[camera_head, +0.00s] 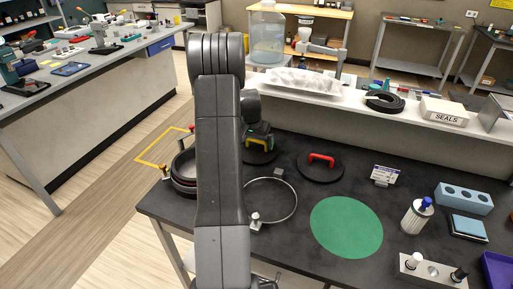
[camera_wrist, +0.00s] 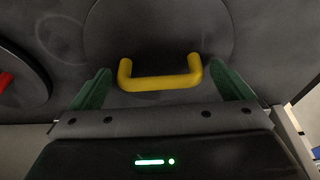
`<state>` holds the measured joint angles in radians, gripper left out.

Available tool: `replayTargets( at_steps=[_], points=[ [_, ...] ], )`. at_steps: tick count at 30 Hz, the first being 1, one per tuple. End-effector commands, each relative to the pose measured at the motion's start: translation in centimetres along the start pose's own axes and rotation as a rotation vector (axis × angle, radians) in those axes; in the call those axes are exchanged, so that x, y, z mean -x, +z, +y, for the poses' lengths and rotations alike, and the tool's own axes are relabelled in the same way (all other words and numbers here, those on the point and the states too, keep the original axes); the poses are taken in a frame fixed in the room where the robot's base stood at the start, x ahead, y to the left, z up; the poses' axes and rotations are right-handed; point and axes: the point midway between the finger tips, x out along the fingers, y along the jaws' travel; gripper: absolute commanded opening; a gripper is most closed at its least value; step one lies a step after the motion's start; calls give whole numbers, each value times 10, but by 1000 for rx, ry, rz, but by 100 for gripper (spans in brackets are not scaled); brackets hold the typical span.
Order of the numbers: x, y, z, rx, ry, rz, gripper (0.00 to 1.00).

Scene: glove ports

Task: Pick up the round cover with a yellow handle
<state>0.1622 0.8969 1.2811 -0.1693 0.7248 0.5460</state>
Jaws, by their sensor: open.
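The round black cover with a yellow handle lies on the dark bench. In the head view the cover (camera_head: 262,156) is partly hidden by my arm and gripper. In the wrist view the black disc (camera_wrist: 160,35) fills the upper middle, and its yellow handle (camera_wrist: 161,77) lies crosswise between the two green fingers. My gripper (camera_wrist: 162,88) is open, one finger beyond each end of the handle, with a gap on both sides. In the head view my gripper (camera_head: 259,138) is over the cover. Whether the fingers touch the disc cannot be told.
A similar black cover with a red handle (camera_head: 321,166) lies to the right. A metal ring (camera_head: 296,203) stands nearer, beside a green round mat (camera_head: 346,227). Stacked dark rings (camera_head: 184,172) are left of my arm. A raised shelf (camera_head: 340,102) runs behind the bench.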

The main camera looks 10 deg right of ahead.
Motion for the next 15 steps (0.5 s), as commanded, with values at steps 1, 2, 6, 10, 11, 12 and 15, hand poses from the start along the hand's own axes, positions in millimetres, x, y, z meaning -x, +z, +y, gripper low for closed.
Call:
replayTargets(
  at_steps=[1,2,6,10,11,12,15],
  points=[
    [-4,0,0,0,0,-1,100],
    [-6,0,0,0,0,-1,100],
    [-10,0,0,0,0,1,100],
    [-11,0,0,0,0,1,100],
    [-11,0,0,0,0,1,100],
    [-11,0,0,0,0,1,94],
    [-10,0,0,0,0,1,74]
  ],
)
